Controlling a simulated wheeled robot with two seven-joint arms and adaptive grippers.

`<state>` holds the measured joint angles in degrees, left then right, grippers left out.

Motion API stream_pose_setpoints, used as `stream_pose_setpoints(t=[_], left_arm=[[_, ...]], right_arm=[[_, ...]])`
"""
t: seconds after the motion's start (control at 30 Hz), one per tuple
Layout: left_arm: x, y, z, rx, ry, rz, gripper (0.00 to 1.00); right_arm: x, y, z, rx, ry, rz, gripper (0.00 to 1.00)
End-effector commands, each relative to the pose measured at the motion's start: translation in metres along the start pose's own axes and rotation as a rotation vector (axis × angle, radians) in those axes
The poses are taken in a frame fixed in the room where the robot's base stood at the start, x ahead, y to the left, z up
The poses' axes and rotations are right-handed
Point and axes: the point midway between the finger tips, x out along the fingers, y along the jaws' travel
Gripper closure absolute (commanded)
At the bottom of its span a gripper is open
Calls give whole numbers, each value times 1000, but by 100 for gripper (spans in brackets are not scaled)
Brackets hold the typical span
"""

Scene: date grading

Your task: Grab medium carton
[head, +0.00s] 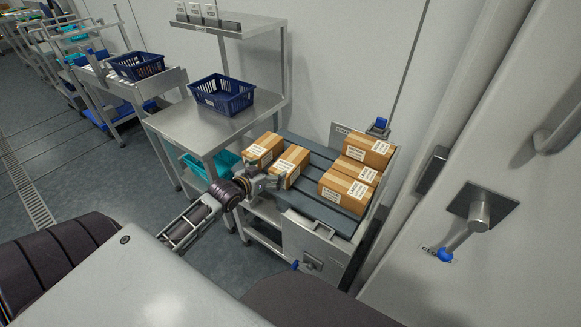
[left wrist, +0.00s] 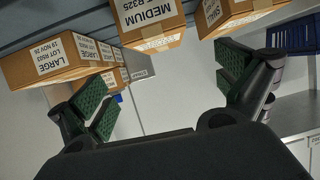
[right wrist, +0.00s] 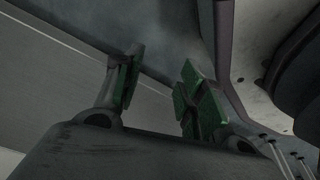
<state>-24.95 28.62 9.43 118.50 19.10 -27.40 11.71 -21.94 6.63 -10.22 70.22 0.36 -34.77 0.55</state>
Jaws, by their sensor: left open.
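The medium carton (left wrist: 147,20) is a tan box with a white label reading MEDIUM, at the top middle of the left wrist view. In the head view I take it to be the carton (head: 291,164) beside my left gripper (head: 268,184). My left gripper (left wrist: 165,88) is open and empty, its green-padded fingers apart, with the medium carton ahead of the gap. In the head view the gripper partly covers that carton's near side. My right gripper (right wrist: 155,88) shows only in its wrist view, with its fingers apart and nothing between them.
Several cartons share the grey slatted stand (head: 316,155). A steel table (head: 215,118) with a blue basket (head: 222,95) stands beside it; a wall is behind.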

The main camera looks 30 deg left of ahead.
Motion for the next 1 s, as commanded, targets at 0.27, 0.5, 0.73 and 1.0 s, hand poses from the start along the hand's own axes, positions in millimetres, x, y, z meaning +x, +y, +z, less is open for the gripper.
stream_pose_setpoints(t=[0.27,0.5,0.73,1.0], left_arm=[[10,0,0,-1,1,-1,0],[28,0,0,0,1,0,0],[45,0,0,-1,1,0,0],[65,0,0,0,1,0,0]], right_arm=[[-2,-1,-4,0,0,-2,60],[-6,-4,-9,-1,-6,-6,60],[-12,-6,-19,-1,-9,-9,60],[-19,-11,-28,0,-13,-16,60]])
